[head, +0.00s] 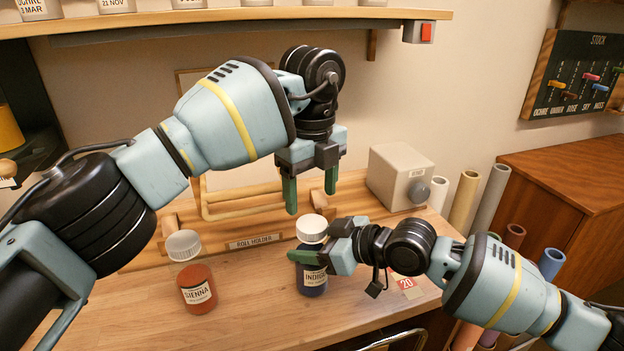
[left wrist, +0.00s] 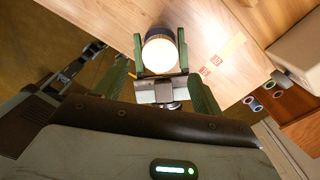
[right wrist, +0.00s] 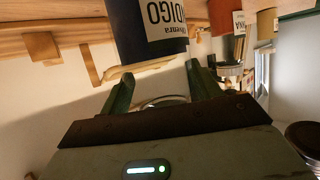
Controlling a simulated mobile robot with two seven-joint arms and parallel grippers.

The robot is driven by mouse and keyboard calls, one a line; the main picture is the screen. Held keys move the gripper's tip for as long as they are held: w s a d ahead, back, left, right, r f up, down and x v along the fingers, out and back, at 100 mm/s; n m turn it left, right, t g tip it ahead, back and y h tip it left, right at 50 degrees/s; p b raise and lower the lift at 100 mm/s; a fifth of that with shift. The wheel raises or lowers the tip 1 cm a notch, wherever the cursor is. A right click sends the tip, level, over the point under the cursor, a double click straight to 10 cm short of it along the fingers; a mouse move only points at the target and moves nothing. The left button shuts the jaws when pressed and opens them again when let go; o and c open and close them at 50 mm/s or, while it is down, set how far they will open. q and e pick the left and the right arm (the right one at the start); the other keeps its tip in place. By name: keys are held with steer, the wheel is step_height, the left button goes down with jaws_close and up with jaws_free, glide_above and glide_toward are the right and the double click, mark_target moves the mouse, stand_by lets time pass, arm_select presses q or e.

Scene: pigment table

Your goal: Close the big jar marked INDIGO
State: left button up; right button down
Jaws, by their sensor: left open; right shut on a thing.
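The big INDIGO jar (head: 313,282) stands upright on the table, dark blue with a cream label. A white lid (head: 312,228) sits on its top; whether it is tight I cannot tell. My right gripper (head: 308,257) is shut on the jar's body from the right, covering part of it. The label shows upside down on the jar (right wrist: 160,22) in the right wrist view. My left gripper (head: 311,192) points down just above the lid, open and empty. In the left wrist view the lid (left wrist: 160,54) lies between its two fingers.
A SIENNA jar (head: 196,288) with a pale lid stands to the left. A wooden roll holder (head: 235,205) runs behind the jars. A grey box with a knob (head: 398,176) stands at the back right. A shelf (head: 230,22) hangs above. The front table is clear.

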mark_target(312, 223)
arm_select(q)
steer(key=shift+f, duration=3.05)
steer(key=c, duration=1)
steer(key=shift+m, duration=1.7)
steer(key=o, duration=1.1)
steer(key=shift+r, duration=2.25)
